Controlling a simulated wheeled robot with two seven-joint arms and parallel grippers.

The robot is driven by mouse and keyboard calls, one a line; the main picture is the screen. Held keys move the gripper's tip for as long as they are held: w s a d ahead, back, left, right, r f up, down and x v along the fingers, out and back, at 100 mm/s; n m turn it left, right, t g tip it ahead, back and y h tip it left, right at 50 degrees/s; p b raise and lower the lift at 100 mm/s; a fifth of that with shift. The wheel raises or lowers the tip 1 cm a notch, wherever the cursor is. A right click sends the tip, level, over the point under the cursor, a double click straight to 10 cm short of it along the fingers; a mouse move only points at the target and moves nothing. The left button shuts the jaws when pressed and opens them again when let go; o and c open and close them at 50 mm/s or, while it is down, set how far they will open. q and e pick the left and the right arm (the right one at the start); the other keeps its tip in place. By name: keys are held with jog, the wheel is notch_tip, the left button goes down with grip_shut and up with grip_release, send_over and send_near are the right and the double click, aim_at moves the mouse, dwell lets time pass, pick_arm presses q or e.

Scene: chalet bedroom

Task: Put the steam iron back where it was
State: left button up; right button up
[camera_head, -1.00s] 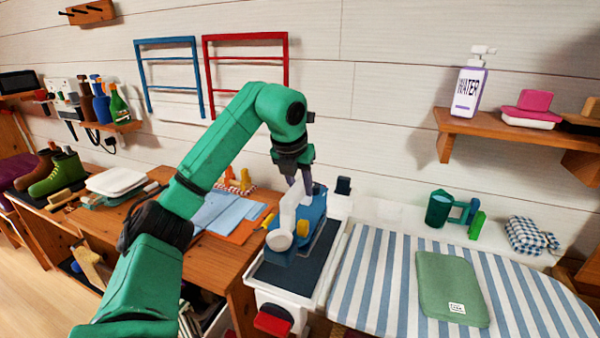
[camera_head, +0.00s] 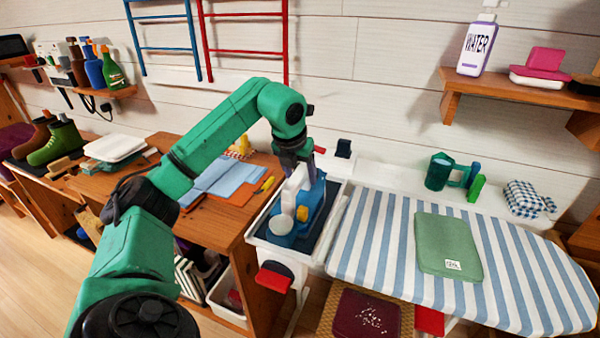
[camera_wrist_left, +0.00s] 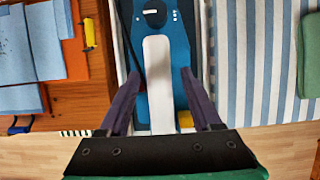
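The steam iron (camera_head: 316,206), blue with a white handle and a yellow part, sits over the dark bed of a white-rimmed iron rest (camera_head: 330,236) at the left end of the ironing board. In the left wrist view the iron's blue body (camera_wrist_left: 184,60) and white handle (camera_wrist_left: 158,85) are in the middle. My left gripper (camera_head: 291,160) is above the handle. In the left wrist view its purple fingers (camera_wrist_left: 161,72) are apart, one on each side of the handle, with gaps showing. The iron's underside is hidden. My right gripper is not in view.
The striped ironing board (camera_head: 380,235) holds a folded green cloth (camera_head: 448,245). A green cup (camera_head: 438,171) and a checked cloth (camera_head: 524,198) are behind it. A wooden table (camera_head: 222,222) with blue and orange cloths is left.

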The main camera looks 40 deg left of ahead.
pick_arm(q)
jog(key=shift+r, duration=0.5)
jog(key=p+v, duration=0.2)
jog(key=v, duration=0.9)
jog(key=shift+s, duration=0.2)
jog(key=shift+d, duration=0.1)
